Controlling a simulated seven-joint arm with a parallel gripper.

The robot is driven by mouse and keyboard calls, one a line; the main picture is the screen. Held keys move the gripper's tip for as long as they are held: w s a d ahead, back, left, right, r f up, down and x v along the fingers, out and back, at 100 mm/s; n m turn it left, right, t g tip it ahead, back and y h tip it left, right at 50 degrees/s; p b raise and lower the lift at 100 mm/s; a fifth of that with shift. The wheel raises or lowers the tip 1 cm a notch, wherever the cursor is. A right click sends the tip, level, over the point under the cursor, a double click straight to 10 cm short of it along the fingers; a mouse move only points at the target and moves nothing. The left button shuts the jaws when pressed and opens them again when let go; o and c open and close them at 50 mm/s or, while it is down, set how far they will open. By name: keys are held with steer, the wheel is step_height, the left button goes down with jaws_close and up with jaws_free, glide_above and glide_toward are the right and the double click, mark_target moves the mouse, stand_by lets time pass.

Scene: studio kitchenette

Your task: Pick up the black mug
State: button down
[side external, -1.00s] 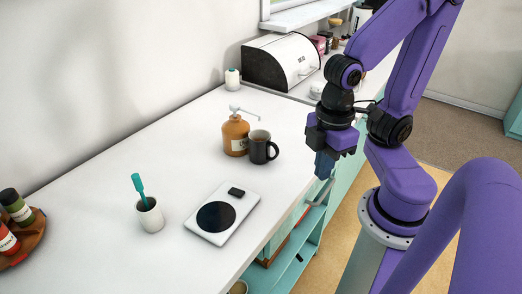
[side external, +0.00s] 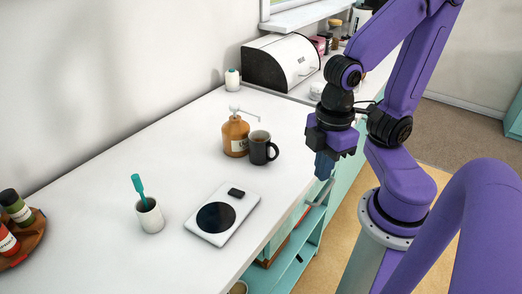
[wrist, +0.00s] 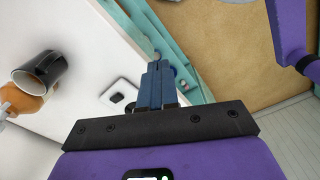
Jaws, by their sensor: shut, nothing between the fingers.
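The black mug (side external: 259,150) stands upright on the white counter, close beside a brown pump bottle, with its handle towards the right. In the wrist view the mug (wrist: 45,72) shows at the left, its pale inside visible. My gripper (side external: 323,176) hangs to the right of the mug, near the counter's front edge and apart from the mug. In the wrist view its blue fingers (wrist: 158,68) are together with nothing between them.
The brown pump bottle (side external: 235,137) is immediately left of the mug. A white scale (side external: 236,200) with a black disc and a cup (side external: 150,217) holding a teal brush stand nearer the camera. A bread bin (side external: 280,61) is at the back. Counter between scale and mug is clear.

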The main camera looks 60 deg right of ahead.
stand_by(0.3)
jaws_free()
steer(key=w+a+f+n+t+h, duration=0.1)
steer(key=w+a+n+t+h, duration=0.3)
steer(key=w+n+t+h, duration=0.6)
steer(key=n+g+h, duration=0.1)
steer(key=n+g, duration=0.1)
steer(key=n, duration=0.1)
glide_toward(260, 136)
steer(key=shift+x, duration=2.05)
